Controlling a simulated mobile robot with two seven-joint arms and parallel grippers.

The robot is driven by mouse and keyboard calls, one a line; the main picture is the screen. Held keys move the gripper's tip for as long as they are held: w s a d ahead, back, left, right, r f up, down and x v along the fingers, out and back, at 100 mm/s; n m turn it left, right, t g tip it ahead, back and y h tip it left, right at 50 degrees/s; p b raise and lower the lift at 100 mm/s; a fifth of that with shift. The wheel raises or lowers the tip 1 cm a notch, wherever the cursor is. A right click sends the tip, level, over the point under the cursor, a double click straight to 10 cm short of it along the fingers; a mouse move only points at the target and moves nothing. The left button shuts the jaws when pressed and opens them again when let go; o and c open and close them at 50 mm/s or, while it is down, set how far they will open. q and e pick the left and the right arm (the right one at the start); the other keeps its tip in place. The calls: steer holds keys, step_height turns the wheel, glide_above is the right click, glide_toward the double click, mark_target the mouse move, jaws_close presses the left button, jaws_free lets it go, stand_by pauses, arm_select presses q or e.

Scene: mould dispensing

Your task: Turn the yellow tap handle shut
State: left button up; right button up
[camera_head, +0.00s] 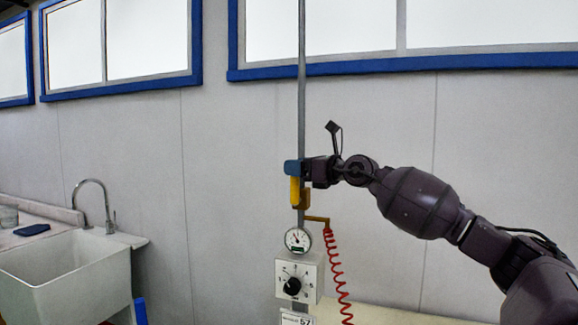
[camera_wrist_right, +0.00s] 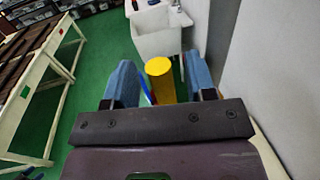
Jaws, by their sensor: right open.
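The yellow tap handle (camera_head: 295,190) hangs down in front of a thin vertical grey pipe, at a brass-coloured valve (camera_head: 306,197). My right gripper (camera_head: 292,167) reaches in from the right, its blue fingers at the handle's upper end. In the right wrist view the yellow handle (camera_wrist_right: 161,82) stands between the two blue fingers of my right gripper (camera_wrist_right: 160,68). The fingers are apart, with a gap visible on both sides of the handle.
Below the valve are a round gauge (camera_head: 298,239), a coiled red hose (camera_head: 336,275) and a box with a black dial (camera_head: 292,286). A white sink (camera_head: 70,275) with a tap stands at left. Wall lies behind the pipe.

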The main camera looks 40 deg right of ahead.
steer(key=shift+x, duration=1.4)
jaws_close()
